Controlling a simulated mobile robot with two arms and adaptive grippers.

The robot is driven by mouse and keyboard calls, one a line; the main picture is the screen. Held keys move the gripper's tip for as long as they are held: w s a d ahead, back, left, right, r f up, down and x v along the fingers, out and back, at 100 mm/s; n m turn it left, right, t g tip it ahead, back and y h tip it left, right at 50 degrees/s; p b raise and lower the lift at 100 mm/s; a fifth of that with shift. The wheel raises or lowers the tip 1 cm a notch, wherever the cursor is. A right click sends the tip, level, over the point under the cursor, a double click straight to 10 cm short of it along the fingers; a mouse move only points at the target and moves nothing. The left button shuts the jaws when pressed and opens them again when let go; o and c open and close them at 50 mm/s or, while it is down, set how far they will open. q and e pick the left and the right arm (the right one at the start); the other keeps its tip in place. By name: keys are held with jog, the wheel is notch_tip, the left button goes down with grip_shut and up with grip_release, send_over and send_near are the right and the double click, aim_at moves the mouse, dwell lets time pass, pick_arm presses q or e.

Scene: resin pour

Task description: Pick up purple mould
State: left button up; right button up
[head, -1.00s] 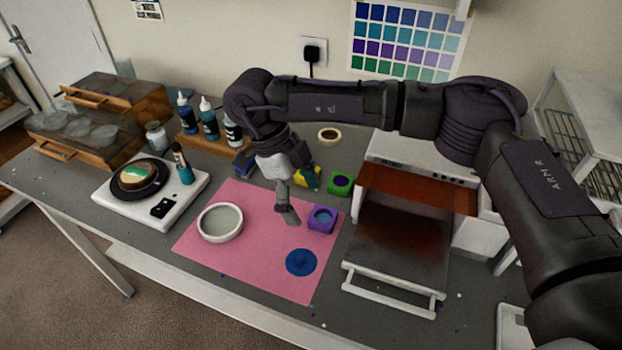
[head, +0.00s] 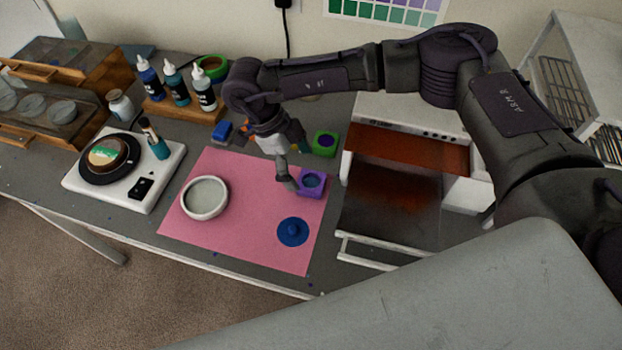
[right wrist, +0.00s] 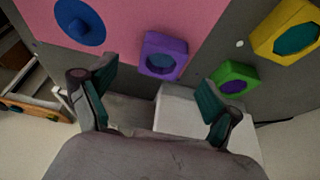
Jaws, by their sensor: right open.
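The purple mould (head: 318,191) is a small square block with a round recess, holding something blue-grey inside. It sits at the right edge of the pink mat (head: 240,240). My right gripper (head: 296,165) is open just left of and above the mould in the head view. In the right wrist view the purple mould (right wrist: 160,70) lies beyond the two spread fingers of the gripper (right wrist: 157,92), roughly in line with the gap between them. Nothing is between the fingers. My left gripper is not in view.
A green mould (head: 325,144) and a yellow mould (right wrist: 285,30) stand close by. A blue round piece (head: 293,232) and a white bowl (head: 204,198) are on the mat. An open oven (head: 390,205) is to the right. A scale (head: 150,195) and bottles (head: 176,84) are left.

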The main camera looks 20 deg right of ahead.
aim_at(315, 188)
jog(key=shift+s+d+f+p, duration=0.3)
jog(key=shift+d+f+p, duration=0.3)
jog(key=shift+f+p, duration=0.3)
jog(key=shift+p+x, duration=0.3)
jog(key=shift+x, duration=0.8)
jog(key=shift+f, duration=0.25)
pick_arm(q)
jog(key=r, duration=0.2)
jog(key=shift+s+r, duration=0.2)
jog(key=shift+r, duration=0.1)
pick_arm(e)
jog(key=c, duration=1.2)
